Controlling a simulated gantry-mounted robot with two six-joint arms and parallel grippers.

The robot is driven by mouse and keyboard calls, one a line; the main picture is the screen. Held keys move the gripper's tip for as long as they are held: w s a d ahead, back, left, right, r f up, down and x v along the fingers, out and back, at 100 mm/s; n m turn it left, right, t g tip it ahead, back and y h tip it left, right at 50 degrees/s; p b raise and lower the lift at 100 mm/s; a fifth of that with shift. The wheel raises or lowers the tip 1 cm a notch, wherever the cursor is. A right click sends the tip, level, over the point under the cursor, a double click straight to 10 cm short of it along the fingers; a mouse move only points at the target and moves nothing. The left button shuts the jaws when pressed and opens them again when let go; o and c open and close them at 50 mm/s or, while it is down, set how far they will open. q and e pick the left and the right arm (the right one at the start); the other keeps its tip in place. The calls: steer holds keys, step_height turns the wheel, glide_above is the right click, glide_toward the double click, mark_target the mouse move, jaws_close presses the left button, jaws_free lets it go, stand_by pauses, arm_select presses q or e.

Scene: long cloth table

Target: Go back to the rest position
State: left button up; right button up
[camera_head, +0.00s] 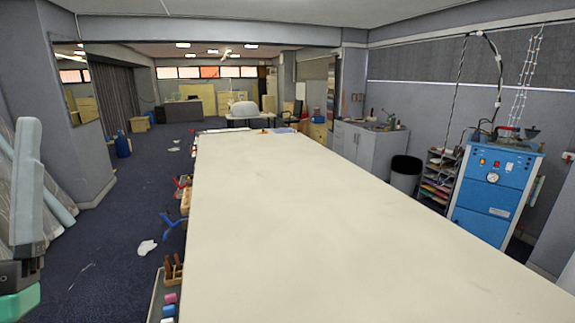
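Neither my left gripper nor my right gripper can be made out in this view. Whether they are open or shut does not show.
Along the table's left side are a wooden tool block (173,270), blue and pink spools and a blue clamp-like item (172,224). A blue machine (495,190), a black bin (405,172) and grey cabinets (368,148) stand to the right. The tabletop is mostly clear.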

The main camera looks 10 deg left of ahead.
arm_select(q)
steer(key=d+m+h, duration=0.2)
steer(key=d+h, duration=0.7)
steer(key=h, duration=0.5)
step_height(320, 180, up, 26)
steer(key=p, duration=2.7)
steer(key=shift+w+r, duration=0.15)
steer(key=shift+w, duration=0.25)
